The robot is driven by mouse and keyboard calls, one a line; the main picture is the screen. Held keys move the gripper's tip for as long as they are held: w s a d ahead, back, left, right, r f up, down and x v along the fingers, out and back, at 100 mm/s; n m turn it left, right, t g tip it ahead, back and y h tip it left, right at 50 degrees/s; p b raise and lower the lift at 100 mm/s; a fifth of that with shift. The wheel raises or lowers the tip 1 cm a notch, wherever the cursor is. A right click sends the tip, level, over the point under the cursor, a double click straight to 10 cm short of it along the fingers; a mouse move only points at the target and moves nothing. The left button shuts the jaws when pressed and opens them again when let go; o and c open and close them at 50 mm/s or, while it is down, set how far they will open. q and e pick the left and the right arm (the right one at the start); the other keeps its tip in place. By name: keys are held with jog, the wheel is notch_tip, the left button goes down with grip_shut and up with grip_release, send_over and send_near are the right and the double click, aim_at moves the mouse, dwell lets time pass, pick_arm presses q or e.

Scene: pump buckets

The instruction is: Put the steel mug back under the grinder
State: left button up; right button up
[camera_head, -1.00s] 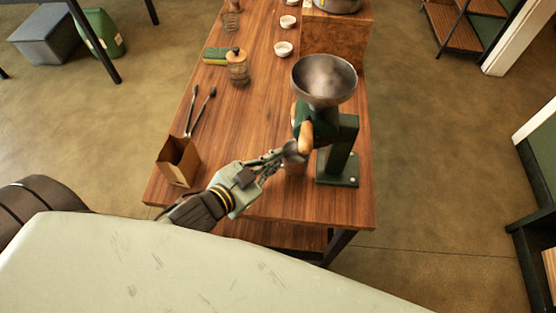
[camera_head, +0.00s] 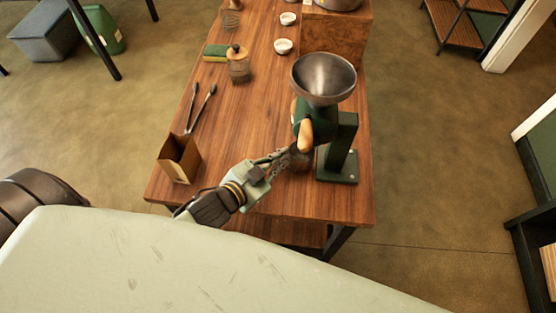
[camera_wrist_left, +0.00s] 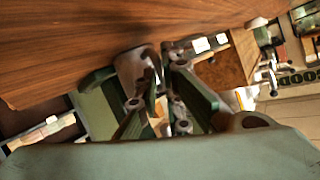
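The green grinder (camera_head: 342,150) with a steel hopper (camera_head: 323,76) and a wooden handle (camera_head: 305,135) stands at the table's near right. My left gripper (camera_head: 284,157) is low beside the grinder's left side, pointing at its foot. The steel mug (camera_head: 300,160) is at its fingertips, dark and partly hidden under the grinder's handle. In the left wrist view the grey mug (camera_wrist_left: 133,70) sits at the ends of the fingers (camera_wrist_left: 165,75), which look shut on its side or handle. I cannot tell whether the mug touches the table. My right gripper is not in view.
An open brown box (camera_head: 179,158) and tongs (camera_head: 198,108) are on the wooden table (camera_head: 240,130) at the left. The table's middle is clear.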

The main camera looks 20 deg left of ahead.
pick_arm(q)
jog(key=o, duration=0.3)
jog(key=shift+r, duration=0.25)
jog(key=shift+s+a, duration=0.1)
jog(key=shift+s, duration=0.25)
jog(key=b+v, duration=0.1)
jog(key=v, duration=0.8)
jog(key=shift+s+a, duration=0.1)
jog(key=shift+s, duration=0.25)
jog(key=shift+v, duration=0.8)
jog(key=shift+r, duration=0.1)
